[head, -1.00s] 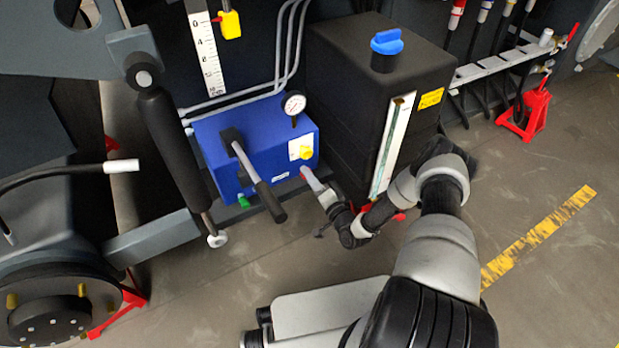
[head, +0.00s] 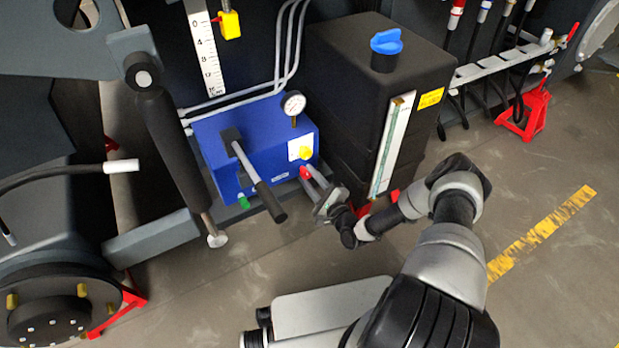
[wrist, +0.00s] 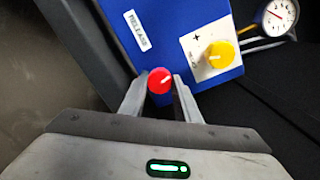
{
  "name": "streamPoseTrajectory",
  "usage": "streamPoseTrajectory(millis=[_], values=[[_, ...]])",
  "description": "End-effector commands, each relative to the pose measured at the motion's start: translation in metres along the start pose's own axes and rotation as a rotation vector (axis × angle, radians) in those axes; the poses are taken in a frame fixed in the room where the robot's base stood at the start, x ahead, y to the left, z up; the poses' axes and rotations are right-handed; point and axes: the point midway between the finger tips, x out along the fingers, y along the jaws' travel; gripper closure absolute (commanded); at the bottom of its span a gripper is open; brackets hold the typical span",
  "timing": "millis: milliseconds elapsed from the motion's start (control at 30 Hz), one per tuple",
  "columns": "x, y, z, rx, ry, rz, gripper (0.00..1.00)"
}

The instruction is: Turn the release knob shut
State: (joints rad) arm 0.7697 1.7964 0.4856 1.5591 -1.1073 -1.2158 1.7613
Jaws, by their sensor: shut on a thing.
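The red release knob (wrist: 160,80) is on the blue pump block, beside a white RELEASE label (wrist: 137,30) in the wrist view. It has a small pale mark on its face. My gripper (wrist: 159,84) has one finger on each side of the knob and is shut on it. In the head view the knob (head: 305,172) shows as a small red spot at the lower right of the blue block (head: 225,140), with my gripper (head: 310,176) reaching it from the lower right. The fingers partly hide the knob's sides.
A yellow knob (wrist: 214,55) with a plus mark is close by on the block, below a pressure gauge (head: 293,104). A black-handled lever (head: 258,185) sticks out left of my gripper. A black tank (head: 340,110) stands to the right. The floor in front is open.

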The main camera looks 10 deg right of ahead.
Motion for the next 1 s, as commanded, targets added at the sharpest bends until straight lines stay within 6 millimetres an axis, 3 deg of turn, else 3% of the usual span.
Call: streamPoseTrajectory(millis=[400, 933, 967, 1000], values=[[0.0022, -0.0023, 0.001, 0.181, -0.008, -0.01, 0.93], [0.0024, -0.0023, 0.0014, 0.207, -0.009, -0.011, 0.93], [0.0024, -0.0023, 0.0014, 0.207, -0.009, -0.011, 0.69], [0.0023, -0.0022, 0.0013, 0.206, -0.009, -0.01, 0.62]])
